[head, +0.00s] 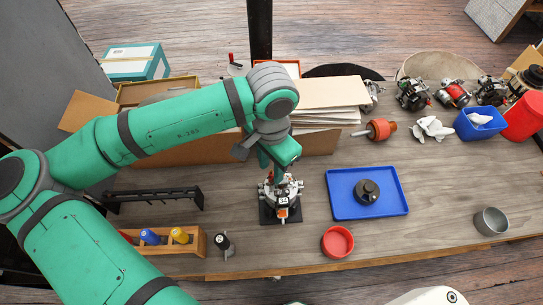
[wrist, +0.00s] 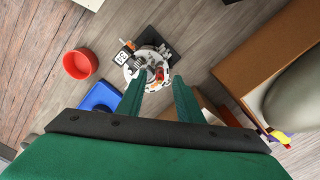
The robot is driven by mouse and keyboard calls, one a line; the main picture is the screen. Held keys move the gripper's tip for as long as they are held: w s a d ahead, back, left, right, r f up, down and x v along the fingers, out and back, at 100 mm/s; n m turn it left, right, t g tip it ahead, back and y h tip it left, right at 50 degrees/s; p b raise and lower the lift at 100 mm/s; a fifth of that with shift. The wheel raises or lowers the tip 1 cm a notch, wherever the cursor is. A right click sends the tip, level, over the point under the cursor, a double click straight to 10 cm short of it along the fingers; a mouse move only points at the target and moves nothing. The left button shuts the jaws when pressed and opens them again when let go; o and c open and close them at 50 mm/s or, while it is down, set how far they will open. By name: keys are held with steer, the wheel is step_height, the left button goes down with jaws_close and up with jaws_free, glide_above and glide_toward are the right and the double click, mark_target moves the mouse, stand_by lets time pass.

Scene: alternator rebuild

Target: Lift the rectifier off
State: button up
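The alternator (head: 283,190) stands on a dark square base in the middle of the table, with a numbered tag on its front. In the wrist view the alternator (wrist: 147,62) shows as a pale metal housing with red and orange parts. The rectifier is not clearly distinguishable among its small parts. My gripper (wrist: 159,76) points down at the alternator. Its two green fingers are apart, with the alternator showing beyond and between the tips. I see nothing held, and cannot tell whether the fingertips touch it. In the head view my wrist partly hides the alternator's top.
A blue tray (head: 336,206) holding a dark round part lies right of the alternator. A red bowl (head: 338,242) is in front. A black rack (head: 155,197) and a wooden holder (head: 190,246) stand left. Cardboard boxes are behind. Open table lies around the grey cup (head: 490,222).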

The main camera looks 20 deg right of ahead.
steer(key=shift+f, duration=0.65)
steer(key=shift+s, duration=0.1)
jaws_close()
steer(key=shift+r, duration=0.45)
stand_by(1.2)
steer(key=shift+r, duration=0.4)
steer(key=shift+r, duration=0.3)
steer(key=shift+r, duration=0.9)
